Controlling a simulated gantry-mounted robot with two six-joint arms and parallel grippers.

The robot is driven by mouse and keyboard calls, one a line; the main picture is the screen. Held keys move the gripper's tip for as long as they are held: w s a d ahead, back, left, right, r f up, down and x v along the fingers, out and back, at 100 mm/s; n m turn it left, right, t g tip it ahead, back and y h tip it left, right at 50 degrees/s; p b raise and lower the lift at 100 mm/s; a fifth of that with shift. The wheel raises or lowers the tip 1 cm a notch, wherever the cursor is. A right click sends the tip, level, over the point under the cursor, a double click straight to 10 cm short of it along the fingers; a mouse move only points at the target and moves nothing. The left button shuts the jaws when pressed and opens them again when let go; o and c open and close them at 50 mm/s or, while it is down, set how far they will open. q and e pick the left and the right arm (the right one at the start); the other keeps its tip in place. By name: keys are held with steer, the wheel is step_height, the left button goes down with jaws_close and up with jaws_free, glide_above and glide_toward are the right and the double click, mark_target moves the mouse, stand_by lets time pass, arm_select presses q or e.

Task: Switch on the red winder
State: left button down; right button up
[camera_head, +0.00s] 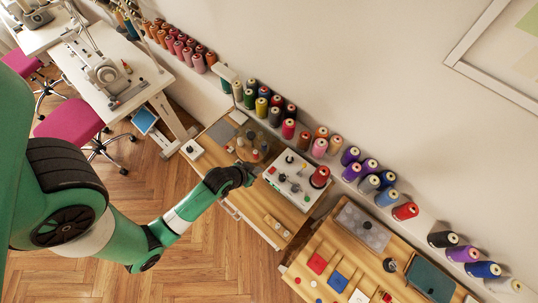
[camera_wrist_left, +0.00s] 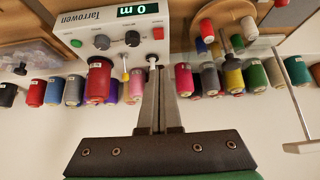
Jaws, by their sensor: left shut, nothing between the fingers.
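The winder is a white box (camera_head: 298,178) on the wooden bench in the head view, with a red spool (camera_head: 320,177) standing on its right end. In the left wrist view the winder's panel (camera_wrist_left: 122,15) shows a lit display (camera_wrist_left: 133,10) reading 0 m, dark knobs, a green button (camera_wrist_left: 76,43) and a red button (camera_wrist_left: 158,33). A red spool (camera_wrist_left: 99,80) also shows there. My left gripper (camera_head: 250,172) is at the winder's left side, shut and empty. Its fingertips (camera_wrist_left: 153,68) appear near a small white-tipped part below the panel; I cannot tell whether they touch it.
Rows of thread spools (camera_head: 262,107) stand on a ledge along the wall. Small spools (camera_head: 245,148) stand left of the winder. A second wooden bench (camera_head: 325,268) with red and blue pieces is at the lower right. The floor (camera_head: 210,250) in front is clear.

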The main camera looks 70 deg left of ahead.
arm_select(q)
steer(key=shift+w+a, duration=0.1)
steer(key=b, duration=0.5)
glide_above(272, 170)
steer(key=s+d, duration=0.1)
steer(key=s, duration=0.1)
step_height(272, 170, down, 8)
steer(key=shift+r, duration=0.15)
steer(key=shift+s+d+f, duration=0.1)
steer(key=shift+f, duration=1.9)
arm_select(e)
step_height(272, 170, down, 5)
steer(key=shift+f, duration=0.1)
